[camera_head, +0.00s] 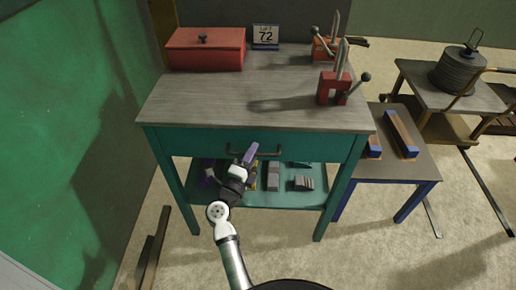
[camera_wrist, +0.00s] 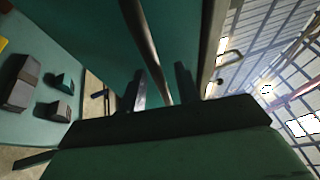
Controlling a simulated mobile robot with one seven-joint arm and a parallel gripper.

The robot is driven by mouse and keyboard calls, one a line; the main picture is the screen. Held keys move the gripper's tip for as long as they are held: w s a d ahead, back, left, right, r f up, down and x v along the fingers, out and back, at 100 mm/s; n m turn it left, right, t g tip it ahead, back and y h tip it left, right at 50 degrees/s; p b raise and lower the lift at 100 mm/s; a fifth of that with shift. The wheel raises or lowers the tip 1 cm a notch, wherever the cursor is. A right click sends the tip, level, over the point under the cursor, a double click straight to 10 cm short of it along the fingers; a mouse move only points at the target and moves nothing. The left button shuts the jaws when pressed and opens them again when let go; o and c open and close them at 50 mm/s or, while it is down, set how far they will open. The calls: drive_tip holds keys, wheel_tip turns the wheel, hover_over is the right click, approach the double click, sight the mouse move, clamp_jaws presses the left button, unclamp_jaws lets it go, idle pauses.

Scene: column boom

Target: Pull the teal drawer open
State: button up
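The teal drawer (camera_head: 205,143) is set under the grey worktop of a teal bench, and its front looks flush, so it appears shut. Its dark bar handle (camera_head: 268,153) is at the middle of the front. My gripper (camera_head: 250,152) is at the left part of the handle, reaching up from below. In the wrist view the drawer front (camera_wrist: 85,30) fills the upper middle. The handle bar (camera_wrist: 141,38) runs down between the two fingers of my gripper (camera_wrist: 160,84). The fingers are apart, with gaps beside the bar. Contact with the bar cannot be told.
A red box (camera_head: 205,52), a "72" sign (camera_head: 265,36) and a red press (camera_head: 335,88) stand on the worktop (camera_head: 220,98). The lower shelf (camera_head: 285,198) holds several small items. A low side table (camera_head: 410,165) stands at the right. A green wall (camera_head: 60,130) is at the left.

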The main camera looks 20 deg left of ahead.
drive_tip(key=shift+w, duration=0.15)
drive_tip(key=shift+c, duration=0.2)
clamp_jaws()
idle(0.3)
